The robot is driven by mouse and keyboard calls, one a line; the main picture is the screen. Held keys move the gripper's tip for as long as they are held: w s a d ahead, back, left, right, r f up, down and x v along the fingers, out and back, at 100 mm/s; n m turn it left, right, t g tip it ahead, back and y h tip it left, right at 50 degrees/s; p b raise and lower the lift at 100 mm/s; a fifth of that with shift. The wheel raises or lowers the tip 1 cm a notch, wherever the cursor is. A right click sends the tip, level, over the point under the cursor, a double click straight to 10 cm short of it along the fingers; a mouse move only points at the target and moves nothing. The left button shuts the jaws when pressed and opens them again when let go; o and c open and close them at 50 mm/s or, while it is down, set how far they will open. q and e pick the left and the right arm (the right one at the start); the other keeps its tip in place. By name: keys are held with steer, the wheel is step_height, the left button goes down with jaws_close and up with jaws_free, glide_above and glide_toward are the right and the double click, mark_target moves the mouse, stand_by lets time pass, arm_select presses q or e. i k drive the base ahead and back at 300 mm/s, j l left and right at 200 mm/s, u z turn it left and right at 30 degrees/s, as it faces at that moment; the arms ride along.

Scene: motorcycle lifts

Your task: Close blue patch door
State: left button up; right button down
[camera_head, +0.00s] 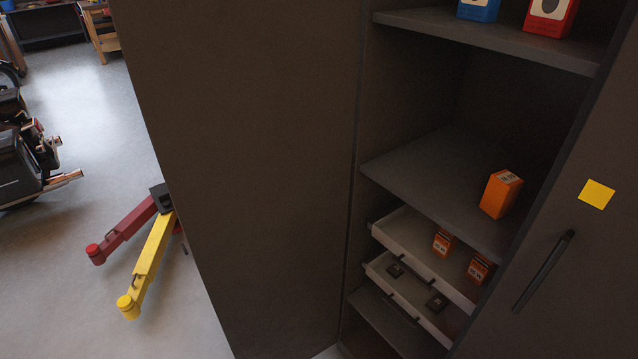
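A tall dark cabinet stands close in front of me, with its shelf compartment (440,165) open to view. No blue patch shows on any door in this view. A door (590,290) on the right carries a yellow patch (596,194) and a dark bar handle (543,271). A large plain dark panel (240,150) fills the middle left, beside the opening. It shows no patch or handle, and I cannot tell whether it is an open door or a side wall. Neither of my grippers is in view.
An orange box (500,194) stands on the middle shelf. Below it, two shallow drawers (401,284) stick out, holding small items. Blue (479,9) and red (550,15) boxes sit on the top shelf. Red (125,231) and yellow (150,262) lift arms stand left; floor (75,300) there is clear.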

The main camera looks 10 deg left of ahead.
mark_target(247, 108)
steer(key=j+z, duration=0.3)
steer(key=z, duration=0.15)
steer(key=i+j+z, duration=0.1)
steer(key=j+z, duration=0.25)
steer(key=z, duration=0.15)
steer(key=j+z, duration=0.45)
steer(key=k+l, duration=0.05)
steer(key=l, duration=0.1)
